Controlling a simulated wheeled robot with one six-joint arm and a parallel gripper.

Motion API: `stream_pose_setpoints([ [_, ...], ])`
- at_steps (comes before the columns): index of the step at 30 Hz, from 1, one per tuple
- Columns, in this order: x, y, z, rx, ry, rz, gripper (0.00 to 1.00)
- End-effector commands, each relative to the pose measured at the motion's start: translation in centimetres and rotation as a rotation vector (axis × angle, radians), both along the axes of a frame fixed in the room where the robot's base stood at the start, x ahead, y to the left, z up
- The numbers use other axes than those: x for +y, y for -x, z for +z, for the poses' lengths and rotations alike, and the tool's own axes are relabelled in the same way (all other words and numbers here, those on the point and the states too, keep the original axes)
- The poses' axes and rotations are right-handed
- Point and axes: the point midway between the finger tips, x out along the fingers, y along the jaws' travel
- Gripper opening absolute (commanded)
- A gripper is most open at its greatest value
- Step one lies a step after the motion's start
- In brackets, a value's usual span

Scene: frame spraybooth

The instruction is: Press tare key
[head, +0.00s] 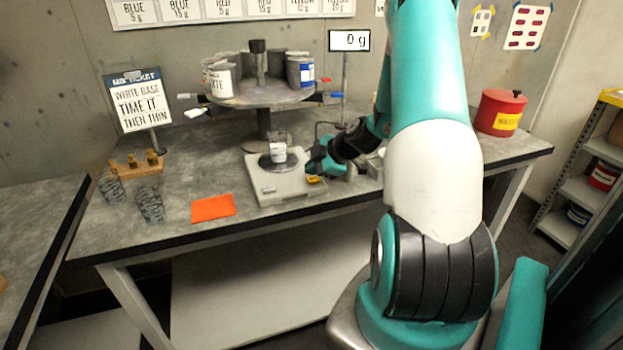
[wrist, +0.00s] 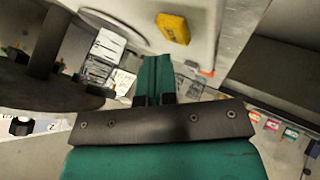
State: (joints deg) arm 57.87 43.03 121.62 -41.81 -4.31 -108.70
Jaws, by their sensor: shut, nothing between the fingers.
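The scale (head: 284,190) stands on the grey bench with a cup (head: 278,150) on its round pan. A yellow key (head: 313,180) sits at the scale's front right corner; it also shows in the wrist view (wrist: 173,28). The display (head: 349,40) above the bench reads 0 g. My gripper (head: 309,170) is shut and empty, low over the right side of the scale by the yellow key. In the wrist view its closed teal fingers (wrist: 156,75) appear beside the key, apart from it in the picture; the height between them is hard to judge.
A round turntable (head: 262,97) with several paint cans stands behind the scale. An orange cloth (head: 213,208), patterned cups (head: 150,204) and a wooden rack (head: 136,166) of small bottles lie to the left. A red waste can (head: 500,112) stands at the right.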

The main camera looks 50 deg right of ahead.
Motion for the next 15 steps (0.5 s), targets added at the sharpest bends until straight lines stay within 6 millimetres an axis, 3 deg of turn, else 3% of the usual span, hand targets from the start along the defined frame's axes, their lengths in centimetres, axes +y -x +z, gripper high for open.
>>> stream_pose_setpoints([
  [15, -0.02, -0.02, 1.17, -0.001, 0.0, -0.001, 0.0],
])
